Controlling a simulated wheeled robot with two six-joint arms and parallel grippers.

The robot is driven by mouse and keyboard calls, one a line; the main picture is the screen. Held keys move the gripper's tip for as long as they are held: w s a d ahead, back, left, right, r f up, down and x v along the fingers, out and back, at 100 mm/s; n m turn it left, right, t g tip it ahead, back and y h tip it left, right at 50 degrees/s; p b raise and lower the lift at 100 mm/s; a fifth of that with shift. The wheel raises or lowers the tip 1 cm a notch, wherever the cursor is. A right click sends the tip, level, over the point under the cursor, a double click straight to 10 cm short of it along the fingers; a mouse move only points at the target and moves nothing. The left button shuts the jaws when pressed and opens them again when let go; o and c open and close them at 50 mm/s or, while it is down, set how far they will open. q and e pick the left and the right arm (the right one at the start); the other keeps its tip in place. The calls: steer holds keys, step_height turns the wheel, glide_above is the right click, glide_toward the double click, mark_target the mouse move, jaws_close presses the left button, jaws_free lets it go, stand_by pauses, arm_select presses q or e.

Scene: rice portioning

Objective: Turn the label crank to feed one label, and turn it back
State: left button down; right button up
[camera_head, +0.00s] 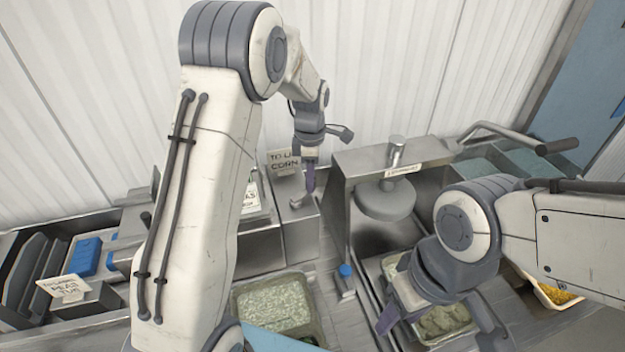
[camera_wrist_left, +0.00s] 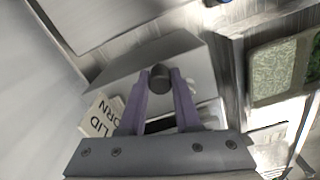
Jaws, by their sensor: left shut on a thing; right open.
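My left gripper (camera_head: 309,186) reaches down to a grey metal box (camera_head: 298,235), the likely label dispenser, by the back wall. In the left wrist view its purple fingers (camera_wrist_left: 160,84) are shut on a dark round knob (camera_wrist_left: 160,75), which I take for the label crank's handle. The crank's arm is mostly hidden by the fingers and the turn angle cannot be told. My right gripper (camera_head: 395,312) is open and empty over a tray of green food at the right.
A press with a round grey plate (camera_head: 386,200) stands right of the box. A rice-like tray (camera_head: 278,304) sits in front. A blue block (camera_head: 86,256) lies in a rack at left. A yellow-food tray (camera_head: 556,294) is at far right, with a lever handle (camera_head: 557,146) above.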

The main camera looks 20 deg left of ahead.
arm_select(q)
steer(key=shift+w+a+r+n, duration=0.1)
steer(key=shift+w+a+n, duration=0.1)
steer(key=shift+n, duration=0.2)
steer(key=c, duration=0.6)
jaws_free()
steer(key=shift+s, duration=0.1)
step_height(320, 180, up, 10)
steer(key=b, duration=0.3)
steer(key=shift+r, duration=0.2)
